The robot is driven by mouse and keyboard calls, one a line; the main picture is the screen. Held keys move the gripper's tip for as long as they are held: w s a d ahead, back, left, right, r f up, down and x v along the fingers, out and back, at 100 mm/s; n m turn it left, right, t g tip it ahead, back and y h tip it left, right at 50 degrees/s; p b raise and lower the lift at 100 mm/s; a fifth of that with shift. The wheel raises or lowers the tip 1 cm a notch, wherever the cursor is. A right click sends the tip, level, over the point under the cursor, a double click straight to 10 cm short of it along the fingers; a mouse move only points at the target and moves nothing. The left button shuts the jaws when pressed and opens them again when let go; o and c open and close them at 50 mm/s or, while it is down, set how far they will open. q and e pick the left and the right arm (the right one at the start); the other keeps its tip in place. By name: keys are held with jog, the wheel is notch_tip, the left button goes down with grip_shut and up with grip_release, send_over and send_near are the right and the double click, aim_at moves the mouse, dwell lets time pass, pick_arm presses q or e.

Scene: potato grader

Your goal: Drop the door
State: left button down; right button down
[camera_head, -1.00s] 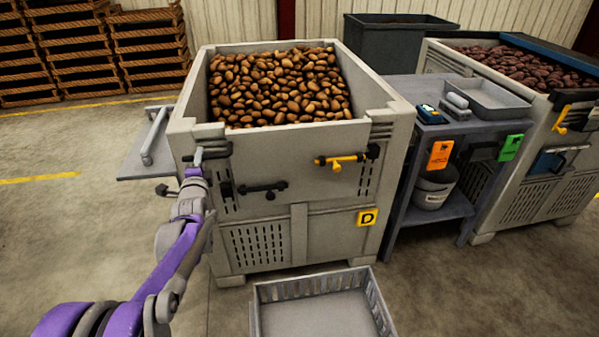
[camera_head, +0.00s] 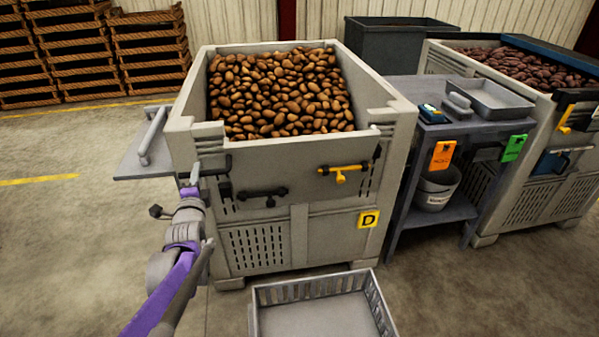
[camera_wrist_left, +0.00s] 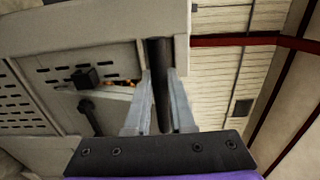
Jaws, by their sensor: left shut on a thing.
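The grey potato bin marked D stands in the middle of the head view. Its upper front door (camera_head: 300,165) carries a yellow handle (camera_head: 342,172) and a black handle (camera_head: 262,193). My left gripper (camera_head: 192,180) is at the door's left end, by the bin's front left corner. In the left wrist view my left gripper (camera_wrist_left: 158,95) is shut on a dark bar (camera_wrist_left: 160,80), one finger on each side of it. The bar's far end is hidden. My right gripper is not in view.
Potatoes (camera_head: 280,92) fill the bin. A slatted grey crate (camera_head: 318,315) lies on the floor in front. A side table (camera_head: 445,205) with tray and bucket stands at the right. A grey shelf (camera_head: 140,160) juts out at the left.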

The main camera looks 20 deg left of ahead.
pick_arm(q)
jog(key=shift+s+d+f, duration=0.1)
jog(key=shift+f, duration=0.05)
jog(key=shift+s+d+f+b, duration=0.3)
jog(key=shift+s+f, duration=0.1)
jog(key=shift+s, duration=0.2)
jog(key=shift+s+d+f+b, duration=0.15)
jog(key=shift+s+d+f, duration=0.2)
jog(key=shift+s, duration=0.25)
jog(key=shift+s+d+f+b, duration=0.3)
jog(key=shift+s+f, duration=0.1)
jog(key=shift+s, duration=0.2)
jog(key=shift+c, duration=1)
grip_release()
